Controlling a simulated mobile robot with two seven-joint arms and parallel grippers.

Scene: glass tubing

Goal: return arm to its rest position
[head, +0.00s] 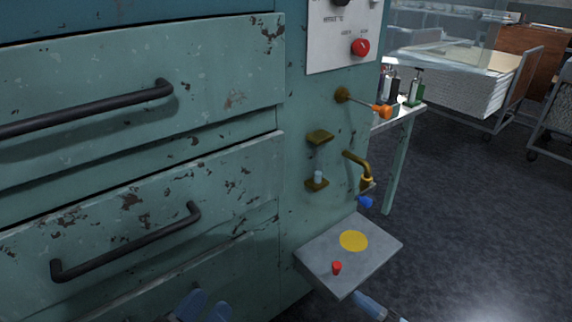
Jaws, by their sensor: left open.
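My left gripper (203,306) shows at the bottom edge, left of centre. Its two blue fingertips stand apart with nothing between them. The rest of it and the arm behind it are out of the picture. It is in front of the lower drawer (120,210) of the worn green cabinet, apart from the drawer's black handle. A small pale glass-like piece (318,176) stands upright on a brass bracket (317,185) on the cabinet side, under a second brass bracket (320,137).
A grey shelf (370,238) with a yellow disc and a red knob (336,268) juts from the cabinet. Above it are a brass spout (358,166) and an orange-handled lever (382,111).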

